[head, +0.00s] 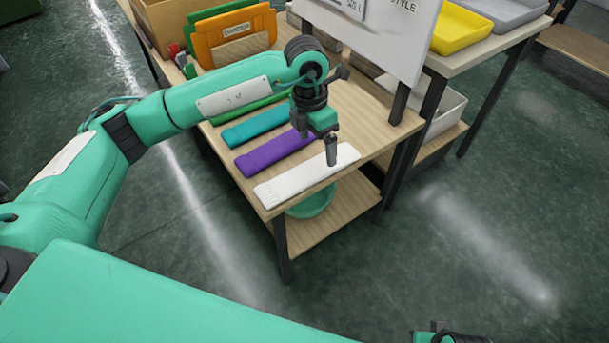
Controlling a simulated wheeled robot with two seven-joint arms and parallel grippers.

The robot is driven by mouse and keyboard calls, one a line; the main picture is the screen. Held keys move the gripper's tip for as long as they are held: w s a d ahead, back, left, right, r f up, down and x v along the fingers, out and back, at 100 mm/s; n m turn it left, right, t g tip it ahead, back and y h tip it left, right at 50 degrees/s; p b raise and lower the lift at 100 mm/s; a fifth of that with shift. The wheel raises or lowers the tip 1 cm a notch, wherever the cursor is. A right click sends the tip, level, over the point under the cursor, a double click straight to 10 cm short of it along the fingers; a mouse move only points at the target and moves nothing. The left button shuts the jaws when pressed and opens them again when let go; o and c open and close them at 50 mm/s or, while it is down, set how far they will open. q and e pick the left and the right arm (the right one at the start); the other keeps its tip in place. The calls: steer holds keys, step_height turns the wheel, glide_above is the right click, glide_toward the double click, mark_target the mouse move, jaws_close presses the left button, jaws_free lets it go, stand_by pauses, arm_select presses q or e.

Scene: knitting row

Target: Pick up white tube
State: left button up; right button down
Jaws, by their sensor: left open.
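The white tube (290,184) is a flat, ribbed knitted piece lying on the wooden table (368,118) at its front end. It is the nearest in a row of coloured tubes. My left gripper (332,155) points down over the right part of the white tube. Its jaws are open, with nothing seen held between them. From this angle I cannot tell whether the fingertips touch the tube. The fingers hide a small piece of the tube. My right gripper's jaws do not show.
Purple (268,154), teal (254,127) and green tubes lie behind the white one. An orange board (235,38) stands at the back. A white sign panel (385,35) rises along the right side. A green bowl (311,203) sits on the lower shelf.

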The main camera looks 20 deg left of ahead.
arm_select(q)
steer(key=w+a+y, duration=0.1)
steer(key=a+y, duration=0.1)
steer(key=a, duration=0.1)
glide_above(304, 173)
step_height(304, 173, down, 6)
steer(key=shift+s+d+f, duration=0.1)
steer(key=shift+s+f, duration=0.05)
steer(key=shift+f, duration=3.35)
steer(key=c, duration=1.1)
steer(key=shift+o, duration=0.2)
steer(key=shift+r, duration=0.15)
